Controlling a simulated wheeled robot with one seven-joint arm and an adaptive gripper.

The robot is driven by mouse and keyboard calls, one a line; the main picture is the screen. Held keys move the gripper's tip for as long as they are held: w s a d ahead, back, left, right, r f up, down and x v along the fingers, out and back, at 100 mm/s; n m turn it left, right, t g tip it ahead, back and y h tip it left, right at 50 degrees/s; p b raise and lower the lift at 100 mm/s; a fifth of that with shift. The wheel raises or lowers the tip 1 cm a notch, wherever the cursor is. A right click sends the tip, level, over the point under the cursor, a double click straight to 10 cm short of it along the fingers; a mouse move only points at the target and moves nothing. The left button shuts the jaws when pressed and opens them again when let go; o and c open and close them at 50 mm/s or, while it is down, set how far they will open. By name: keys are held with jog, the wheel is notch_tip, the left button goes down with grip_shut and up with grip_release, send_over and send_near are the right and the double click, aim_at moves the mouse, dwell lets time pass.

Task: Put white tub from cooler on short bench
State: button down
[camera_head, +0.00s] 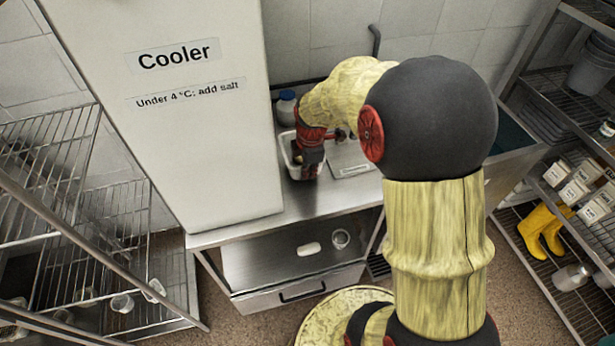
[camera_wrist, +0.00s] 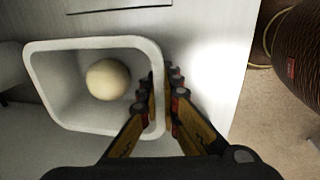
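The white tub (camera_head: 287,153) is on or just above the metal bench (camera_head: 335,196), close to the right side of the tall white cooler (camera_head: 215,120). In the wrist view the tub (camera_wrist: 48,95) is open-topped with rounded corners, and a cream ball lies in it (camera_wrist: 107,79). My gripper (camera_head: 308,160) points down at the tub's near right side. In the wrist view its fingers (camera_wrist: 167,85) straddle the tub's right wall, one inside and one outside, close together on it. I cannot tell whether the tub's base touches the bench. My gripper hides part of it.
A blue-capped jar (camera_head: 286,107) stands behind the tub. A pale labelled board (camera_head: 352,158) lies to its right. The lower shelf holds a white item (camera_head: 309,248) and a clear cup (camera_head: 341,238). Wire racks stand left (camera_head: 110,215) and right (camera_head: 560,245).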

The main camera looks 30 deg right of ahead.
jog(key=shift+f, duration=1.15)
jog(key=shift+f, duration=0.15)
jog(key=c, duration=2)
grip_release()
jog(key=shift+c, duration=0.2)
notch_tip(320, 180, up, 12)
jog(key=s+p, duration=0.2)
jog(key=p, duration=0.1)
jog(key=s+a+r+m+t, duration=0.1)
jog(key=s+a+r+m, duration=0.6)
jog(key=s, duration=0.2)
jog(key=s+a+r+m+t, duration=0.2)
jog(key=s+a+r+m, duration=0.4)
jog(key=s, duration=0.3)
jog(key=shift+a+r+m+t+y, duration=0.35)
jog(key=shift+a+m, duration=0.25)
jog(key=shift+m, duration=0.3)
